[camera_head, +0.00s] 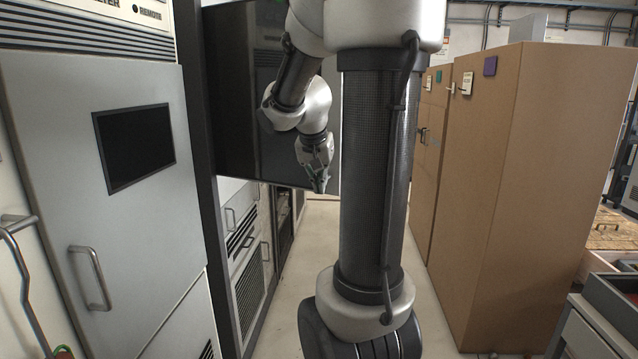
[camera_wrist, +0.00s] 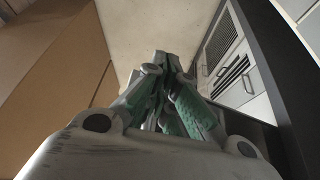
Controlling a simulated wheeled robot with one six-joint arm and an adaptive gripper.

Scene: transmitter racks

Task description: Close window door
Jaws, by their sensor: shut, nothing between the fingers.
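The window door (camera_head: 235,110) is a dark, glossy panel in the head view. It stands swung out from the rack row on the left, across part of the aisle. My gripper (camera_head: 319,184) is in front of the door's right part in the head view, near its lower right corner, pointing down. I cannot tell whether it touches the door. In the wrist view my gripper (camera_wrist: 165,75) has its green-padded fingers together over the floor, with nothing between them. My arm hides part of the door's upper right.
A grey cabinet (camera_head: 150,225) with a handle and dark screen stands at the near left. Lower rack units (camera_head: 245,290) run behind it. Tall brown cabinets (camera_head: 535,180) line the right side. The pale floor aisle (camera_head: 310,260) between them is narrow and clear.

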